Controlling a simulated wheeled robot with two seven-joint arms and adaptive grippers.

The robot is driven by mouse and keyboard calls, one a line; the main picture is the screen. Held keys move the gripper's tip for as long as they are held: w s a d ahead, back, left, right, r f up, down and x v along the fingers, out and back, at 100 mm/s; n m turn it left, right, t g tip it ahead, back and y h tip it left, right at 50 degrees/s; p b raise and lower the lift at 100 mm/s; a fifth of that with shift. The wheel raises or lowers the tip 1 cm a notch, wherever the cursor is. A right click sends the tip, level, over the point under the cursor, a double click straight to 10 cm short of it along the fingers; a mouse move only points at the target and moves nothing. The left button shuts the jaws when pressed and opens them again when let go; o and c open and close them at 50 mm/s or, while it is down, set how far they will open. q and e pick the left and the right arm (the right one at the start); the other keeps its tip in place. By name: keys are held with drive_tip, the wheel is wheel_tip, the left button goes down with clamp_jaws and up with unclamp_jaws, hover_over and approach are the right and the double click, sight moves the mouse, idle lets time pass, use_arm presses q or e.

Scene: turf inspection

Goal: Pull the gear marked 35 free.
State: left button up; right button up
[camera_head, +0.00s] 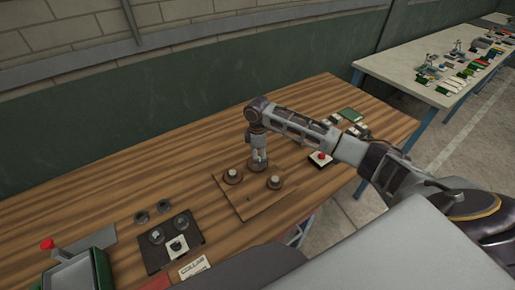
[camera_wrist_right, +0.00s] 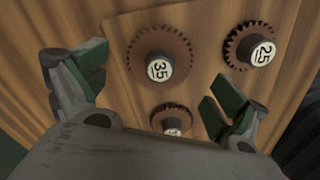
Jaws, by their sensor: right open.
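The gear marked 35 (camera_wrist_right: 158,64) is a brown toothed disc with a dark hub and a white numbered cap. In the right wrist view it sits on a wooden board (camera_wrist_right: 205,75), upper middle. In the head view my right gripper (camera_head: 258,153) points down over a gear at the back of the board (camera_head: 247,205). My left gripper is not in view.
A smaller gear marked 25 (camera_wrist_right: 250,46) sits to the right, and a third gear (camera_wrist_right: 171,118) lies close to my fingers. A black plate (camera_head: 172,246) with round parts, a red button box (camera_head: 320,158) and a green bin (camera_head: 76,272) stand on the table. The table's back left is clear.

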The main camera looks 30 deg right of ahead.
drive_tip(key=shift+f, duration=1.7)
drive_tip(key=shift+c, duration=0.3)
